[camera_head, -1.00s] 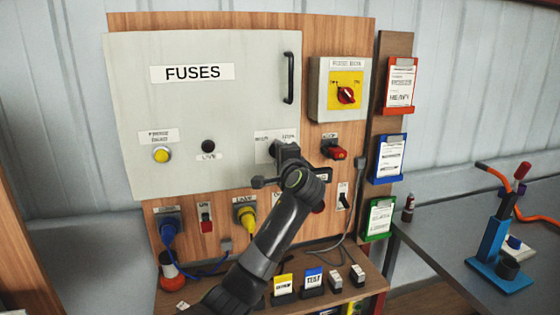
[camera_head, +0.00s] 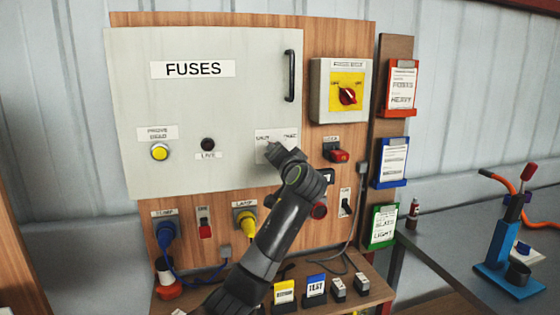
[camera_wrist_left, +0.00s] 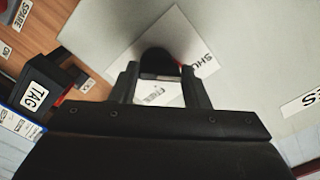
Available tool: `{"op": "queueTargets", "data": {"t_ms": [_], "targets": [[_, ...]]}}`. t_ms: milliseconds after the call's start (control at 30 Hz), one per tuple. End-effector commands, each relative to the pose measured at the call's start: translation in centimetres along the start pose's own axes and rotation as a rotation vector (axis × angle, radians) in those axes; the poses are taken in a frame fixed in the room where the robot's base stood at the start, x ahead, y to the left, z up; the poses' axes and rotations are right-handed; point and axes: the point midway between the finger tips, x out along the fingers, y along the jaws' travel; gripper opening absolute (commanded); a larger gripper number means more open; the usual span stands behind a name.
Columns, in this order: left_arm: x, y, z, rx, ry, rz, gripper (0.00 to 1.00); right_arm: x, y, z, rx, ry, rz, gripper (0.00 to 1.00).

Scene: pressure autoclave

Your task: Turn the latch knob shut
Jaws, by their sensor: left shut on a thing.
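The latch knob (camera_wrist_left: 158,62) is dark and sits on the grey fuse cabinet door (camera_head: 225,90), over a white label plate (camera_head: 262,136). My left gripper (camera_wrist_left: 160,85) has a finger on each side of the knob and is shut on it. In the head view my left gripper (camera_head: 276,152) is at the door's lower right and hides most of the knob. Part of the word SHUT shows on the plate in the wrist view; the knob's exact angle is hard to tell. My right gripper is not in view.
A black door handle (camera_head: 290,76) is above. A red rotary switch (camera_head: 347,96) and a red-handled switch (camera_head: 338,156) are to the right. Blue (camera_head: 166,236) and yellow (camera_head: 246,220) plugs are below. A shelf with small labelled blocks (camera_head: 314,287) lies beneath my arm.

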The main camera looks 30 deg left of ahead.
Motion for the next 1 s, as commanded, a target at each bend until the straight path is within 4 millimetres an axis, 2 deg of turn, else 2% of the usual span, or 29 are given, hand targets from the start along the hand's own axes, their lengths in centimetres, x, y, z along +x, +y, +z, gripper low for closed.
{"op": "queueTargets", "data": {"t_ms": [600,633,767,800,1000], "targets": [[0.01,0.10,0.08,-0.044,-0.002,0.002,0.19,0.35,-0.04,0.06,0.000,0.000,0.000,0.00],[0.01,0.10,0.08,-0.044,-0.002,0.002,0.43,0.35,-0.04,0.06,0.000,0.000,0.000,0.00],[0.01,0.09,0.07,-0.043,-0.002,0.002,0.60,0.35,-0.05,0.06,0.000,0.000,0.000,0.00],[0.01,0.09,0.06,-0.043,-0.002,0.001,0.64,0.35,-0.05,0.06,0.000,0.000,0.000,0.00],[0.00,0.06,0.04,-0.043,-0.001,0.001,0.64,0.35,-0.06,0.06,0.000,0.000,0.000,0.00]]}}
